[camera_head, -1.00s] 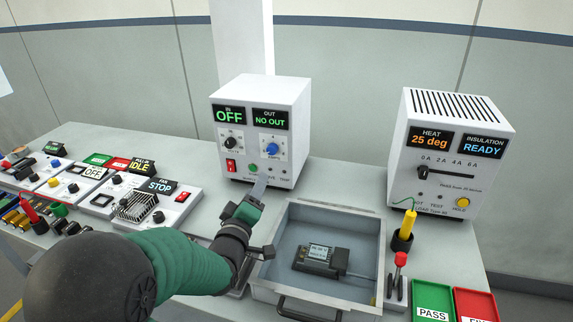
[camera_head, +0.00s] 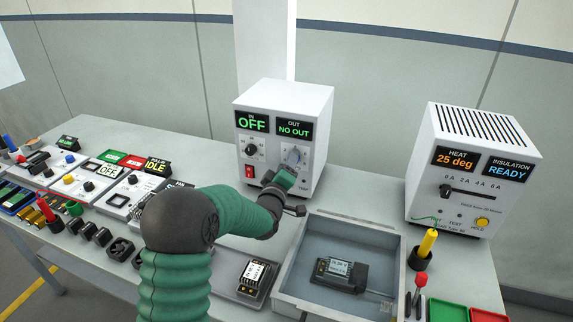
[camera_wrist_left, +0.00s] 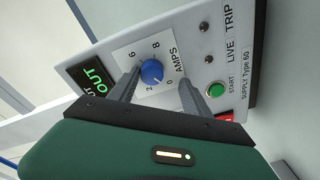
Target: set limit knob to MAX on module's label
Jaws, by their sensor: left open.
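The white supply box (camera_head: 283,130) shows IN OFF and OUT NO OUT. Its blue AMPS knob (camera_wrist_left: 151,72) has a numbered scale around it in the left wrist view. My left gripper (camera_head: 291,166) is open in front of this dial, one finger on each side of the knob (camera_wrist_left: 160,82); contact cannot be told. In the head view the fingers largely hide the knob. A black module (camera_head: 341,273) with a small lit label lies in the grey tray (camera_head: 391,252); its text is too small to read surely. My right gripper is not in view.
A second small device (camera_head: 253,275) lies left of the tray. The white heat and insulation tester (camera_head: 470,170) stands at right, with yellow (camera_head: 427,243) and red probes before it. Several panels and loose parts fill the bench's left. A green START button (camera_wrist_left: 215,90) is beside the AMPS dial.

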